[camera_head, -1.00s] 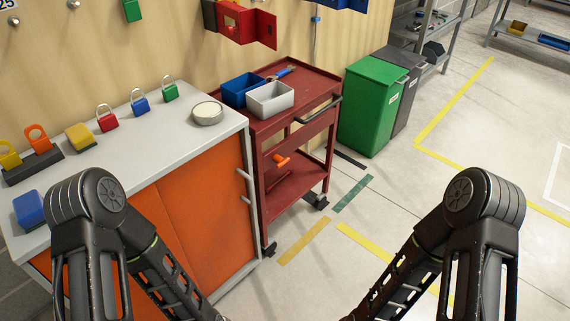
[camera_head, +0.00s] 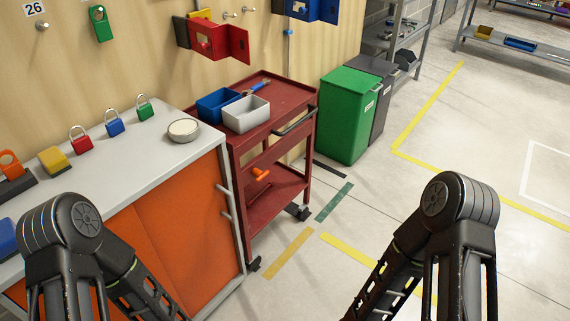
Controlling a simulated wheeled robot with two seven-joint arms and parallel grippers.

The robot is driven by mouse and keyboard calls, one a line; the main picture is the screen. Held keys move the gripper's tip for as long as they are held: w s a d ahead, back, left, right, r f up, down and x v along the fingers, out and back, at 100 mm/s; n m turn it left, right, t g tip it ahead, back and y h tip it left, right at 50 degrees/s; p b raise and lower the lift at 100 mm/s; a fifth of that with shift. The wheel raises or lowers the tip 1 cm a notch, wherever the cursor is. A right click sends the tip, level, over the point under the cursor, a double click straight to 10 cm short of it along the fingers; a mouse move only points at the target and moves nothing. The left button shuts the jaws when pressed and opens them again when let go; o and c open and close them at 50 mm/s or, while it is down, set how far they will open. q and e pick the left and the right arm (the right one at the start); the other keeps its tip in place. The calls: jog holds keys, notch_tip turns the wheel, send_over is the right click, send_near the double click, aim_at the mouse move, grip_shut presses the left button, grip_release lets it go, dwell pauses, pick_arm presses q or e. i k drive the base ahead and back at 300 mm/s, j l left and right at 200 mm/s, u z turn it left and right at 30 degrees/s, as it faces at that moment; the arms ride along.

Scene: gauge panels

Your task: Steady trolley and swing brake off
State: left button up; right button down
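The red trolley (camera_head: 282,91) stands against the wooden wall, beside the right end of the grey-topped cabinet. Its dark push handle (camera_head: 295,122) is on the right side of the top shelf. Casters (camera_head: 303,212) show at its lower right and front corners; I cannot tell which part is the brake or how it is set. An orange-handled item (camera_head: 260,174) is at the lower shelf. A blue bin (camera_head: 217,103) and a grey bin (camera_head: 246,115) sit on top. My two arms come in at the lower left and lower right, apart from the trolley; both grippers are out of frame.
The cabinet (camera_head: 150,135) with orange doors is left of the trolley, with padlocks and a round dish (camera_head: 184,130) on top. A green bin (camera_head: 345,115) and a dark bin stand right of the trolley. The floor in front is clear, with yellow and green tape.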

aim_at(256, 172)
jog(key=i+l+u, duration=0.15)
jog(key=u, duration=0.6)
jog(key=i+l+u, duration=0.2)
jog(key=l+u, duration=0.2)
jog(key=l, duration=0.6)
jog(key=l+u, duration=0.4)
jog(key=l, duration=1.45)
jog(key=i+l, duration=0.1)
jog(key=l, duration=0.8)
jog(key=k, duration=0.45)
jog(key=i, duration=0.45)
